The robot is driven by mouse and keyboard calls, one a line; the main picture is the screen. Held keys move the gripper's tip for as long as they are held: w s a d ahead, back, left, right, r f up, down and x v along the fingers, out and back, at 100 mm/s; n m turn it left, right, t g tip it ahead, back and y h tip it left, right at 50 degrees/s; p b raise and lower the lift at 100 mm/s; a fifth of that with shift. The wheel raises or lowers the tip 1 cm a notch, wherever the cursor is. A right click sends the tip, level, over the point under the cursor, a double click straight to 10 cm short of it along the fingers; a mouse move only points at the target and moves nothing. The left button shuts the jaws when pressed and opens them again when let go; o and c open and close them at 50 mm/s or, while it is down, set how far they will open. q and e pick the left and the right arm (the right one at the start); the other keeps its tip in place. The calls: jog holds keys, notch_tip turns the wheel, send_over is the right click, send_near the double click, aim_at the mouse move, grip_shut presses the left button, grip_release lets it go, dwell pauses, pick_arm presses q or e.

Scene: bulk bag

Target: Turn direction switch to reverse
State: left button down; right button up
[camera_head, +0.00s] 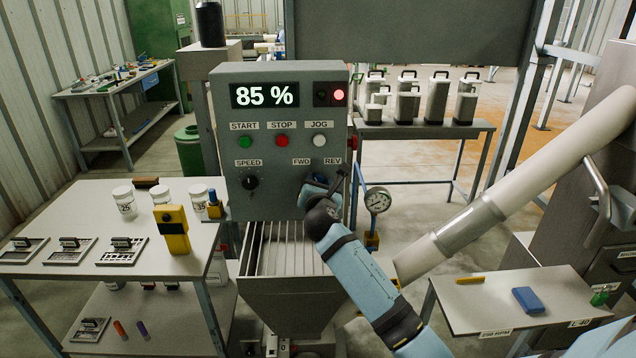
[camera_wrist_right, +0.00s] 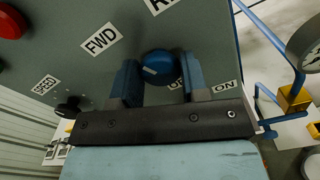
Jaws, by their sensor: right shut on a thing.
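The direction switch is a round blue knob (camera_wrist_right: 158,66) with a short pale mark, on the grey control panel (camera_head: 226,125). My right gripper (camera_head: 318,188) is at the panel below these labels and hides most of the switch there. In the wrist view its blue fingers (camera_wrist_right: 157,82) are on both sides of the knob, shut on it. I cannot tell which label the mark points to. My left gripper is not in view.
The display reads 85 %, and a red lamp (camera_head: 339,95) is lit. A gauge (camera_head: 377,200) stands to the right. A hopper (camera_head: 290,290) is below the panel.

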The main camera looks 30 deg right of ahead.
jog(key=m+b, duration=0.1)
jog(key=m, duration=1)
jog(key=shift+f+m, duration=0.15)
jog(key=shift+m, duration=0.15)
dwell(0.4)
jog(key=o, duration=0.9)
jog(key=shift+o, duration=0.2)
jog(key=shift+s, duration=0.15)
